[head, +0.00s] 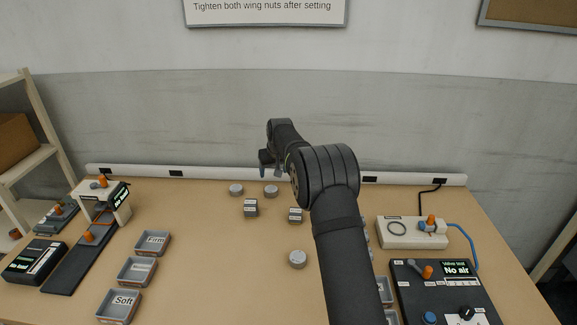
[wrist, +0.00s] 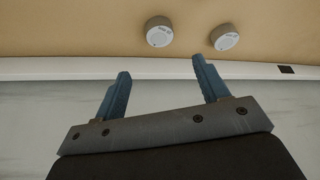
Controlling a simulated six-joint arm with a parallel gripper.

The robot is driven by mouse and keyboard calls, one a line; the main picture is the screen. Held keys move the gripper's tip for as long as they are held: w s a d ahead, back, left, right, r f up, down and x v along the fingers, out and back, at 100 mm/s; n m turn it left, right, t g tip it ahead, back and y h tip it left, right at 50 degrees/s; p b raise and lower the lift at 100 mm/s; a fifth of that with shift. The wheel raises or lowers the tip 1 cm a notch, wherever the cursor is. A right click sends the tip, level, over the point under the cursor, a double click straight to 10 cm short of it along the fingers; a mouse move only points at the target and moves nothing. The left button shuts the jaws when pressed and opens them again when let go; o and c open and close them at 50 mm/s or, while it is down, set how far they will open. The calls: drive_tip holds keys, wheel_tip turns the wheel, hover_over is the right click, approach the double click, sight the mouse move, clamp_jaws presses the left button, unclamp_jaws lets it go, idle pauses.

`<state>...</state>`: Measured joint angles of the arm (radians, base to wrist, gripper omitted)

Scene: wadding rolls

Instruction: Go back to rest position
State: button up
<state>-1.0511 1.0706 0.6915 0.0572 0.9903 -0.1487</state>
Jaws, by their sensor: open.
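My gripper (wrist: 161,80) is open and empty in the wrist view, its two blue fingers wide apart with nothing between them. In the head view my arm reaches up over the table, and the gripper is small and partly hidden near the back edge. Two grey wadding rolls lie near the back of the table, a left one (head: 236,189) and a right one (head: 271,191). Two rolls also show in the wrist view (wrist: 159,31) (wrist: 225,37), beyond the fingertips and apart from them. Another round roll (head: 298,258) lies nearer the front, left of my arm.
Two small labelled blocks (head: 251,208) (head: 295,215) stand mid-table. Grey trays, including Firm (head: 152,243) and Soft (head: 119,306), stand at left beside a gauge device (head: 100,203). A black control panel (head: 441,291) reading "No air" and a white box (head: 405,233) are at right. A white rail (head: 220,174) runs along the back.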

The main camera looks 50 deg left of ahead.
sight(271, 189)
drive_tip(key=x, duration=1.2)
drive_tip(key=shift+f, duration=0.2)
drive_tip(key=shift+r, duration=0.2)
